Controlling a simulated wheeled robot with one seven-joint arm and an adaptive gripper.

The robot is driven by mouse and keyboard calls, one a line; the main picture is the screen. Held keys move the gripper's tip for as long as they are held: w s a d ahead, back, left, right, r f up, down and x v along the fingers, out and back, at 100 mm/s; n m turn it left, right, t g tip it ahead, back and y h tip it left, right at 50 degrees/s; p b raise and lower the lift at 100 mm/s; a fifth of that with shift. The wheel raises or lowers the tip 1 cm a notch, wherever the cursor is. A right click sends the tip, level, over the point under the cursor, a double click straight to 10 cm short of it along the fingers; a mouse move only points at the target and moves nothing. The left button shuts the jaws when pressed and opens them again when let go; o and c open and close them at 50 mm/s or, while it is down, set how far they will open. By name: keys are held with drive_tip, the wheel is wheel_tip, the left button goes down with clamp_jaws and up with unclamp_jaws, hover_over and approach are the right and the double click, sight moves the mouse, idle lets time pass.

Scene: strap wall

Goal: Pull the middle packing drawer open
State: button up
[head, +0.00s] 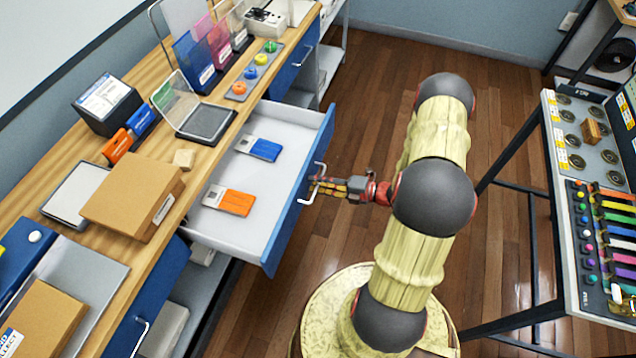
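The middle packing drawer (268,130) stands pulled out from the wooden bench, with its blue front facing right and its pale inside showing. In it lie an orange packet (235,201) and a blue packet (264,149). The drawer's white handle (315,186) is on the blue front. My gripper (318,186) reaches from the right to this handle, with its fingertips at the bar. The fingers are small here, and I cannot tell whether they are closed on the handle.
On the bench (165,103) stand a cardboard box (130,195), a clear-lidded case (205,122) and coloured holders. Other blue drawers (293,65) flank the open one. A rack with coloured straps (610,235) stands at the right.

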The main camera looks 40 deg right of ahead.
drive_tip(key=v, duration=1.2)
idle(0.5)
